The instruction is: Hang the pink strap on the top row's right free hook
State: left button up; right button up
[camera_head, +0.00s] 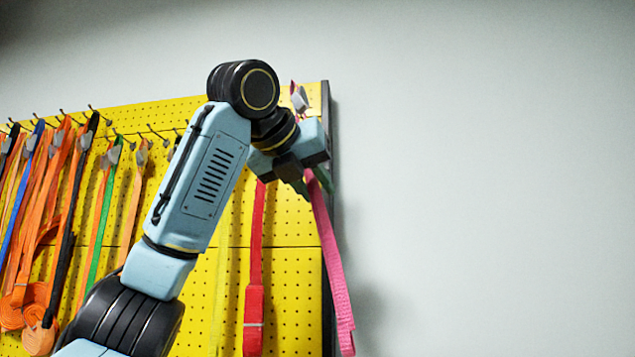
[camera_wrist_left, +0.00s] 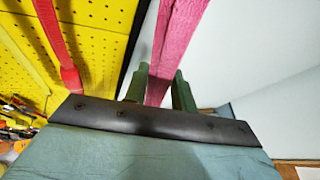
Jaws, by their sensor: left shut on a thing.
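The pink strap (camera_head: 329,262) hangs down from my left gripper (camera_head: 318,180), at the right edge of the yellow pegboard (camera_head: 290,225). My left gripper is shut on the pink strap, which also shows between the fingers in the left wrist view (camera_wrist_left: 176,45). In that view the strap is in front of the grey wall, just right of the board's dark edge. Free hooks (camera_head: 155,131) show in the top rows left of my arm. The hooks at the board's upper right are mostly hidden by my arm. My right gripper is out of view.
A red strap (camera_head: 255,255) hangs on the board just left of the pink strap. Several orange, blue, green and black straps (camera_head: 45,190) hang crowded at the left. The grey wall (camera_head: 480,180) right of the board is bare.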

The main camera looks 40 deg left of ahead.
pick_arm(q)
jog(key=shift+w+a+f, duration=0.1)
jog(key=shift+w+a, duration=0.35)
jog(key=shift+w, duration=0.35)
jog(key=w+a+f+p, duration=0.1)
jog(key=w+a+p, duration=0.1)
jog(key=w, duration=0.5)
jog(key=shift+a+f, duration=0.4)
jog(key=shift+a, duration=0.5)
jog(key=o, duration=1.1)
jog(key=shift+c, duration=0.2)
